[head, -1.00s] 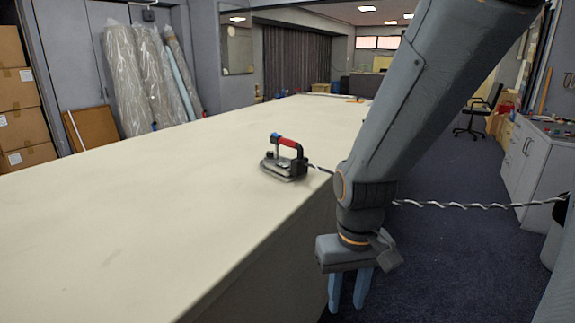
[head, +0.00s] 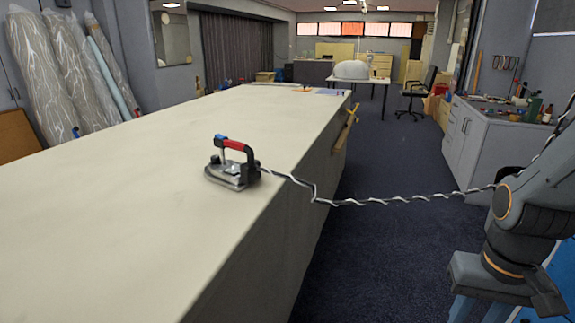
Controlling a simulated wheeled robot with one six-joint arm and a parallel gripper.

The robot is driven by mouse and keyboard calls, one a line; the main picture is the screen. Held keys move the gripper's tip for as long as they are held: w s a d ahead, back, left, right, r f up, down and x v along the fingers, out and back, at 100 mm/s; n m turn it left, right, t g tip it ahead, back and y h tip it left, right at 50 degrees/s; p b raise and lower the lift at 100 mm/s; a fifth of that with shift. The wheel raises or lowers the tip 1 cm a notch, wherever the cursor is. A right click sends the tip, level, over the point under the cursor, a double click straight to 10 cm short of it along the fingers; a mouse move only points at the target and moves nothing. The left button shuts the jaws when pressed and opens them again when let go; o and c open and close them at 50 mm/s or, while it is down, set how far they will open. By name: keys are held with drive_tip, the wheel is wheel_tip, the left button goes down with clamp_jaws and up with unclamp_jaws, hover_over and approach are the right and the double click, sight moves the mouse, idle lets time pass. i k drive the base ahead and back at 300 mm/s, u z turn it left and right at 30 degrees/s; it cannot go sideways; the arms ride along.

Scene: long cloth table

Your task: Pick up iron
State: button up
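The iron (head: 233,166) stands on the long cloth table (head: 120,215), close to its right edge. It has a grey metal body and a red and black handle with a blue part at its left end. A twisted black and white cord (head: 390,201) runs from it off the table edge to the right. My gripper (head: 483,310) is at the lower right, beyond the table's right side and well apart from the iron. Its two blue fingers point down, spaced apart with a gap between them, and are cut off by the bottom of the picture.
The tabletop around the iron is clear. A grey cabinet (head: 480,150) with tools and bottles on top stands at the right. Dark carpet (head: 385,245) lies between table and cabinet. An office chair (head: 420,92) and wrapped rolls (head: 75,75) are farther back.

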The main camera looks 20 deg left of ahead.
sight(236, 176)
drive_tip(key=z, duration=0.1)
drive_tip(key=i, duration=2.45)
drive_tip(key=u, duration=2.95)
